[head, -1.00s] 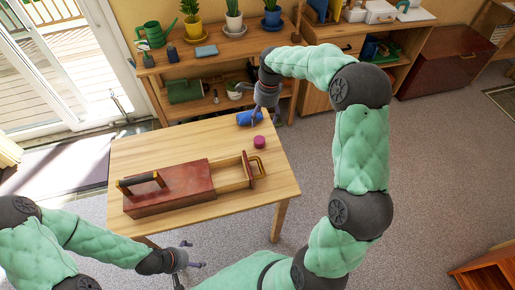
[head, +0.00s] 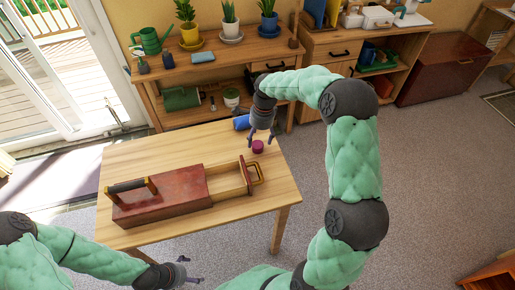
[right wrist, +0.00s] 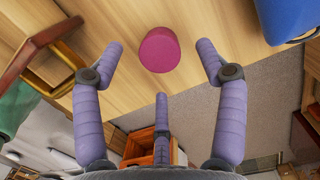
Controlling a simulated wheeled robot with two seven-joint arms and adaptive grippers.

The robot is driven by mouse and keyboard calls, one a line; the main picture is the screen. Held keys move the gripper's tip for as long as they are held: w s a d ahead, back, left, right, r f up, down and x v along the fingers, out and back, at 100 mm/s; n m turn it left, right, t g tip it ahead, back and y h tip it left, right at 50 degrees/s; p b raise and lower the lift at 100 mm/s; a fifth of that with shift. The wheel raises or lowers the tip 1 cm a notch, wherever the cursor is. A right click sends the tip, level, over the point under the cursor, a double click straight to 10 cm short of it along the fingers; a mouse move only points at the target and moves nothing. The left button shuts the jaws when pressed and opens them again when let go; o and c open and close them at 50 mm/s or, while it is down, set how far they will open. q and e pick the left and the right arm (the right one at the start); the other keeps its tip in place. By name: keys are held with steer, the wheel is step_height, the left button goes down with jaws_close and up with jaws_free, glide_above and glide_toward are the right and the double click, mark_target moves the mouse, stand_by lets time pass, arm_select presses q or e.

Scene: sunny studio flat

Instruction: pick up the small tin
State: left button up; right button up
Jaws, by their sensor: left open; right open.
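The small tin (head: 258,147) is a magenta round tin on the wooden table, near the table's far right part. My right gripper (head: 262,137) is open just above and beside it in the head view. In the right wrist view, the tin (right wrist: 160,49) lies ahead between the open fingers of my right gripper (right wrist: 164,62), with nothing held. My left gripper (head: 188,272) is open and empty, low in front of the table's near edge.
A red-brown box (head: 160,200) with a black handle and an open drawer (head: 229,181) lies on the table, left of the tin. A blue object (head: 241,122) lies just behind the tin. The table's (head: 150,145) far left surface is clear.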

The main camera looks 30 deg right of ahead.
mark_target(258, 144)
steer(key=f+b, duration=0.1)
steer(key=f, duration=0.3)
steer(key=shift+a+f+b, duration=0.2)
steer(key=shift+b, duration=0.15)
steer(key=c, duration=1.2)
steer(key=shift+r, duration=0.1)
steer(key=shift+c, duration=0.2)
